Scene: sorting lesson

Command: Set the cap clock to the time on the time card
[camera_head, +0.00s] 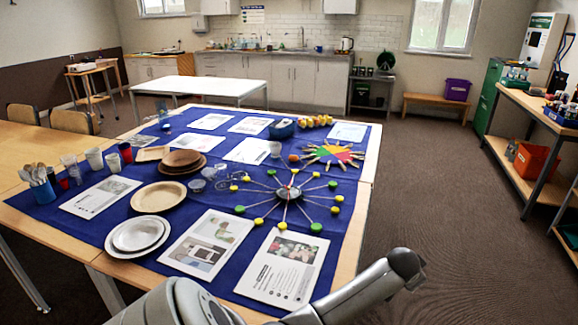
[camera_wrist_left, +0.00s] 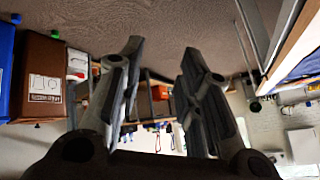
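The cap clock (camera_head: 289,194) lies on the blue cloth in the head view. It has a dark round hub with a red mark, and thin spokes ending in yellow and green caps. Its hand positions are too small to read. Several printed sheets lie around it; I cannot tell which is the time card. My left gripper (camera_wrist_left: 160,58) shows in the left wrist view, fingers apart with nothing between them, away from the clock. My right gripper is not in view.
A shelf bench (camera_head: 540,112) stands at the right. The floor between is clear.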

